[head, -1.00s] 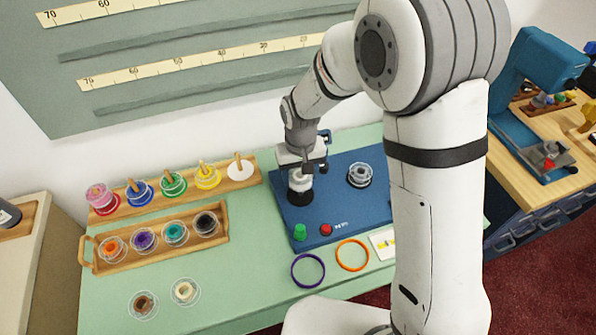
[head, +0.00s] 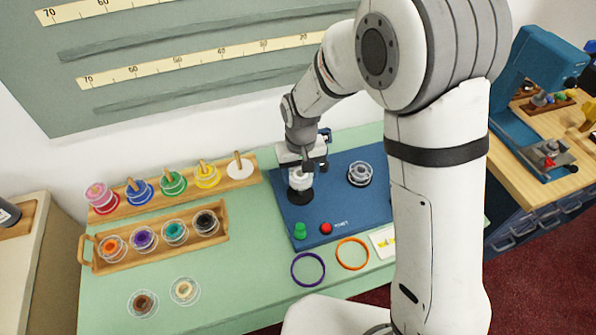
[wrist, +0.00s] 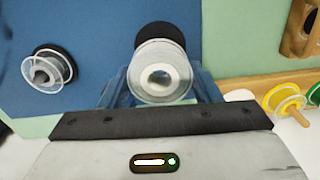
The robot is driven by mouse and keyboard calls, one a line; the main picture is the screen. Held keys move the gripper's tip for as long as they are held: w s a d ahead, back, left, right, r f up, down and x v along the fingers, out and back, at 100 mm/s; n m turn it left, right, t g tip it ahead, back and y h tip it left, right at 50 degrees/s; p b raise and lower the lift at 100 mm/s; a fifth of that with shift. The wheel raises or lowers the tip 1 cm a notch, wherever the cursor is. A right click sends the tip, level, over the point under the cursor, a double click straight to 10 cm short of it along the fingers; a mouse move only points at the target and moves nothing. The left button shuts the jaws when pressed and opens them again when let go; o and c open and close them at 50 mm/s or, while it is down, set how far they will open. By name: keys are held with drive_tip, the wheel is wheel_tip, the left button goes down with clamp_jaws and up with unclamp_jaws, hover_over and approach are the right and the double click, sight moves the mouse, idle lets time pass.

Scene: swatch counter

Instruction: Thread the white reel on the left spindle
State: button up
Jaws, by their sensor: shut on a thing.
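The white reel (head: 299,181) is held in my gripper (head: 300,173) over the left side of the blue board (head: 337,210). The wrist view shows the reel (wrist: 160,72) upright between the fingers, its clear flange and central hole facing the camera. A black round base (head: 300,197) lies directly below it and shows past the reel's far edge in the wrist view (wrist: 160,37). The left spindle itself is hidden by the reel and gripper. I cannot tell whether its tip is in the hole or whether the reel touches the base.
Another reel (head: 360,174) sits at the board's right. Green (head: 300,231) and red (head: 326,228) buttons are at its front. A peg rack (head: 228,187) and a reel tray (head: 217,237) stand left. Purple (head: 308,269) and orange (head: 353,254) rings lie in front.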

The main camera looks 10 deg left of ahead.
drive_tip(key=shift+f, duration=0.15)
drive_tip(key=shift+f+b, duration=0.95)
drive_tip(key=shift+f, duration=0.15)
drive_tip(key=o, duration=1)
drive_tip(key=shift+o, duration=0.2)
drive_tip(key=shift+w+r+p, duration=0.1)
drive_tip(key=shift+r+p, duration=2.2)
drive_tip(key=shift+r, duration=1.3)
